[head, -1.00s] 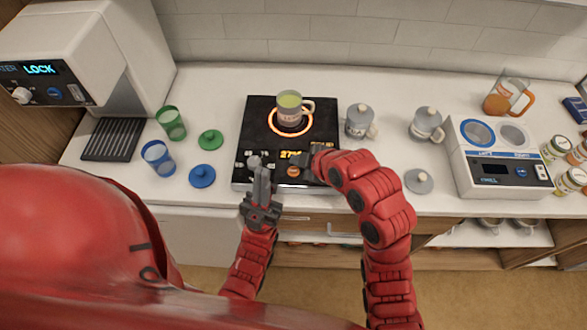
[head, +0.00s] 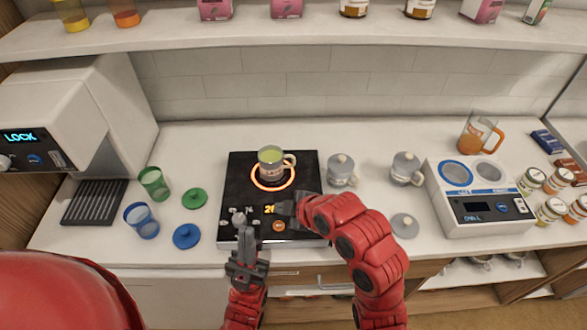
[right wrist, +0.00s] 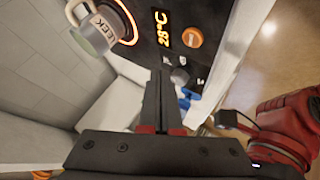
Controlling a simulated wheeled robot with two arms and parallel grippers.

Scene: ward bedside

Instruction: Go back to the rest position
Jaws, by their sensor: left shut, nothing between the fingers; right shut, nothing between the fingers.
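My left gripper (head: 245,243) is shut and empty in front of the hot plate's front edge in the head view. My right gripper (head: 284,209) is shut and empty over the front right part of the black hot plate (head: 236,180). In the right wrist view its closed fingers (right wrist: 160,98) point toward the hot plate's control panel. A grey cup with green contents (head: 270,164) stands upright on the glowing orange ring. The cup also shows in the right wrist view (right wrist: 97,34), with lettering on its side. Neither gripper touches the cup.
Two lidded grey mugs (head: 341,171) (head: 404,170) and a loose grey lid (head: 404,225) are right of the hot plate. A white two-well appliance (head: 470,211) stands further right. Green (head: 154,183) and blue (head: 141,221) cups stand left. A shelf (head: 330,28) runs above.

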